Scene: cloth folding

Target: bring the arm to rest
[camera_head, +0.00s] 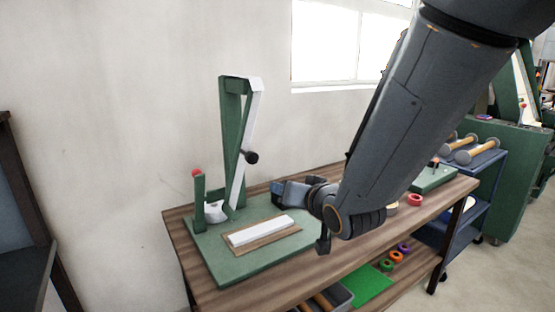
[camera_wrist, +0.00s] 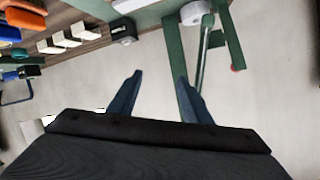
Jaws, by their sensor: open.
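My gripper (camera_wrist: 158,84) shows in the wrist view with its two dark blue fingers spread apart and nothing between them. In the head view my arm comes down from the upper right, and its wrist hangs over the wooden table. My fingers are hard to make out there. Beyond the fingers, the wrist view shows a green stand and the pale wall. No cloth can be made out for certain.
A green stand (camera_head: 229,140) with a slanted white bar rises from a green base (camera_head: 225,268). A white strip (camera_head: 262,230) lies on a wooden board there. The wooden table (camera_head: 180,240) also holds a red ring (camera_head: 414,199). A blue cart (camera_head: 490,160) stands at right.

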